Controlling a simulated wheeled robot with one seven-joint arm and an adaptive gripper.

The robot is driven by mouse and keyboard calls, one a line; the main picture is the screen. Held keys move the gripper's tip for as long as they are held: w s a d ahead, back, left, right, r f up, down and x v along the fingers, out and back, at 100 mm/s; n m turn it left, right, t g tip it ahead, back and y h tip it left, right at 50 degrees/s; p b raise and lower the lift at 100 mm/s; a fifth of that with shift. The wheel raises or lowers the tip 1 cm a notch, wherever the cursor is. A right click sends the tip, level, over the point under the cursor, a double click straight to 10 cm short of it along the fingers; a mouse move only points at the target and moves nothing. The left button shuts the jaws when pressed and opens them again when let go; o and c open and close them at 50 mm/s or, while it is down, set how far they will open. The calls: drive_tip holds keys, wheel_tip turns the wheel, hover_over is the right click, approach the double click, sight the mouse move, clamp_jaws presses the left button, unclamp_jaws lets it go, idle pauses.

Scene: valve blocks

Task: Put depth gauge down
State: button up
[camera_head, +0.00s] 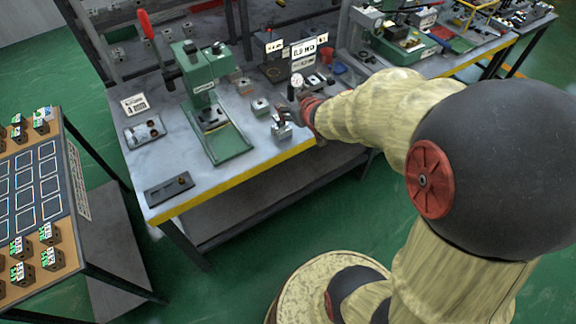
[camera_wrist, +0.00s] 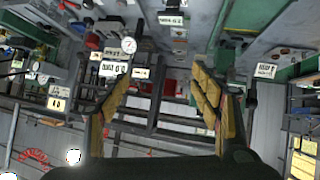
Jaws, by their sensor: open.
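The depth gauge (camera_head: 297,81), with a round white dial, shows just above my gripper (camera_head: 297,113) at the right part of the workbench. In the wrist view the gauge dial (camera_wrist: 128,45) is at the upper left, beyond the tip of the left-hand finger. My gripper also shows in the wrist view (camera_wrist: 160,82), its two yellow-padded fingers wide apart with nothing clamped between them. I cannot tell whether a finger touches the gauge. The gauge's lower part is hidden or too small to make out. A small metal block (camera_head: 281,131) sits just below my gripper.
A green press (camera_head: 204,85) stands on the bench (camera_head: 172,160) left of my gripper. Small metal blocks (camera_head: 261,107) and signs (camera_head: 303,50) stand nearby. A dark tray (camera_head: 169,190) lies at the front left corner. A side table (camera_head: 75,250) with valve blocks is at far left.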

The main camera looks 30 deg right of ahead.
drive_tip(key=s+a+r+g+y, duration=0.1)
drive_tip(key=s+a+r, duration=0.3)
drive_tip(key=s+a, duration=0.4)
drive_tip(key=s+a+r+g+y, duration=0.1)
drive_tip(key=s+a+r+g, duration=0.3)
drive_tip(key=s+a, duration=0.5)
drive_tip(key=s+r, duration=0.1)
drive_tip(key=s, duration=0.7)
drive_tip(key=shift+s+a+r+y, duration=0.15)
drive_tip(key=shift+y, duration=0.25)
drive_tip(key=shift+o, duration=0.6)
